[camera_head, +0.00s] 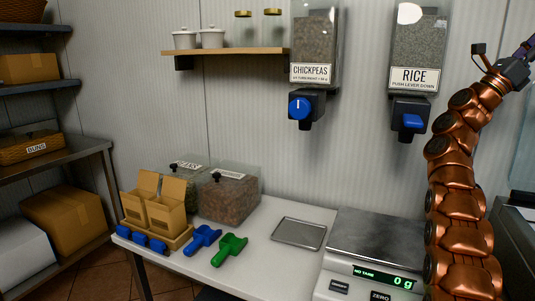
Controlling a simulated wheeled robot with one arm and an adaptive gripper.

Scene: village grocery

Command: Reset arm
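My copper-coloured arm rises along the right side of the head view, in front of the right part of the counter and the wall. It bends to the upper right at its top. The dark body of my gripper (514,70) is at the upper right edge, well above the counter and right of the rice dispenser (414,75). Its fingertips are cut off or too small to make out, so I cannot tell whether it is open or holds anything.
The white counter (270,272) bears a scale (375,240) reading 0 g, a metal tray (299,233), blue (203,238) and green (230,249) scoops, bins and open cartons (165,209). A chickpeas dispenser (313,75) hangs on the wall. Shelves (85,155) stand left.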

